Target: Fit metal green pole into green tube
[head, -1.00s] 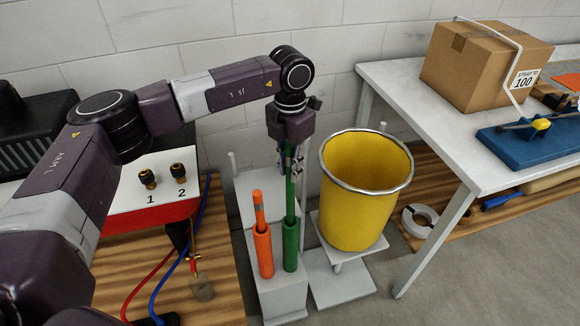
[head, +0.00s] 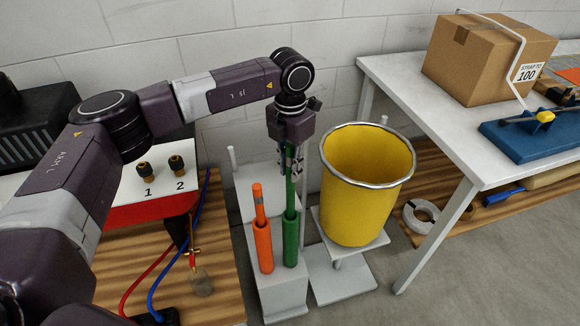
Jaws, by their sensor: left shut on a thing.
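The green tube (head: 291,242) stands upright on a grey stand, just right of an orange tube. The metal green pole (head: 290,198) is upright, and its lower end is inside the mouth of the green tube. How deep it reaches inside is hidden. My left gripper (head: 291,165) points down above the tube and is shut on the upper part of the green pole. My right gripper is not in view.
The orange tube (head: 263,247) holds an orange pole (head: 258,202) close on the left. A yellow bucket (head: 365,190) stands close on the right. A white table (head: 450,135) with a cardboard box (head: 485,60) is further right. A red and white machine (head: 150,212) is at left.

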